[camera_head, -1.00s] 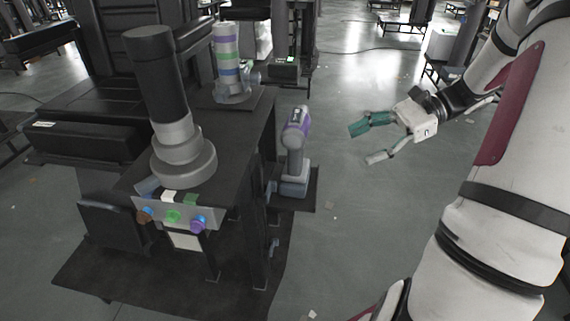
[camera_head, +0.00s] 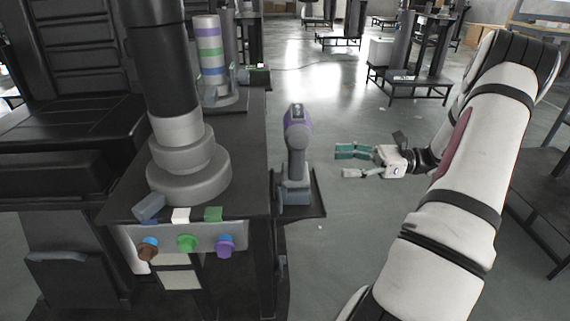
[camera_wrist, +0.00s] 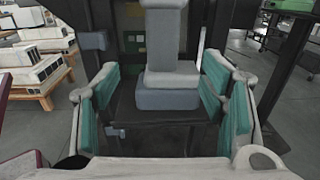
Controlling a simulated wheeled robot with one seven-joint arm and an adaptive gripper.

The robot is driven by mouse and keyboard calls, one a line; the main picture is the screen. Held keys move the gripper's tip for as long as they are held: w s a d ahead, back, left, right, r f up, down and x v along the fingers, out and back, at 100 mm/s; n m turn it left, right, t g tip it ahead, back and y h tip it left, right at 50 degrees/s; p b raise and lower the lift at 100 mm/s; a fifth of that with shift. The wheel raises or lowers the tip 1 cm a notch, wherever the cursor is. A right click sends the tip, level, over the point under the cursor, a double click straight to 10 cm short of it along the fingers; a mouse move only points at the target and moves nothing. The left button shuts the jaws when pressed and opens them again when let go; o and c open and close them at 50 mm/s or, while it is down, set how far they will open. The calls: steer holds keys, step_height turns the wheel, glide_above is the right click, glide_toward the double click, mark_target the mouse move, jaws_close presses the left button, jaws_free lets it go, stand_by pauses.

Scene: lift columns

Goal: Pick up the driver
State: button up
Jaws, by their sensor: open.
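The driver (camera_head: 297,150) is a grey power tool with a purple patch near its top. It stands upright on its battery base on a small dark side shelf (camera_head: 316,206) at the right of the workstation. My gripper (camera_head: 343,162) is open and empty, to the right of the driver and apart from it, with its teal-padded fingers pointing left. In the wrist view the driver (camera_wrist: 168,75) stands ahead, between and beyond the open fingers of my gripper (camera_wrist: 165,105); its top is cut off by the frame.
The dark workstation table (camera_head: 245,150) carries a large grey and black column (camera_head: 180,130) and a striped cylinder (camera_head: 209,55). A panel with coloured knobs (camera_head: 188,243) is on its front. Open floor (camera_head: 345,120) lies behind my gripper. Another dark bench (camera_head: 540,190) stands at the right.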

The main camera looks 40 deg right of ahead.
mark_target(295, 157)
steer(key=shift+r+b+x, duration=0.15)
steer(key=shift+b+x, duration=0.55)
steer(key=shift+x, duration=1.5)
steer(key=shift+r+b+x, duration=0.15)
steer(key=shift+b+x, duration=0.6)
steer(key=shift+x, duration=1.4)
steer(key=shift+r+b+x, duration=0.15)
steer(key=shift+b+x, duration=0.55)
steer(key=shift+x, duration=1.5)
steer(key=shift+w+d+r, duration=0.1)
steer(key=shift+w+d, duration=0.05)
steer(key=shift+w, duration=0.05)
jaws_close()
